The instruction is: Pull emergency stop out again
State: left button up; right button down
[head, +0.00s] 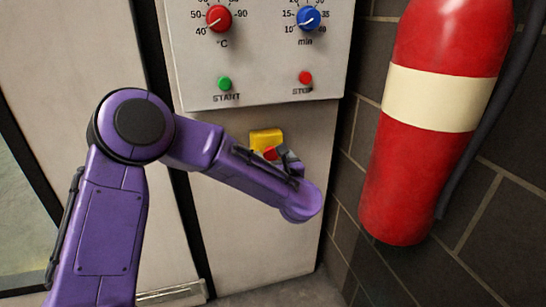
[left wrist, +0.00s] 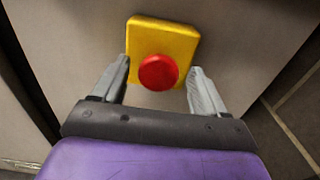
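The emergency stop is a round red button (left wrist: 158,72) on a yellow box (left wrist: 163,33), mounted on the light grey panel. In the left wrist view, my left gripper (left wrist: 158,85) is open, with one grey finger on each side of the red button and gaps between them. In the head view, the yellow box (head: 266,138) and a bit of the red button (head: 270,153) show behind my left gripper (head: 283,156), which partly covers them. I cannot tell whether the button is pushed in. My right gripper is not in view.
Above is a control panel (head: 255,85) with a red knob (head: 218,18), a blue knob (head: 308,18), a green START button (head: 224,83) and a red STOP button (head: 305,78). A fire extinguisher (head: 405,170) hangs on the dark tiled wall to the right.

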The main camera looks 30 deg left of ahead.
pick_arm(q)
jog(key=v, duration=1)
jog(key=shift+s+d, duration=0.15)
jog(key=shift+d, duration=0.05)
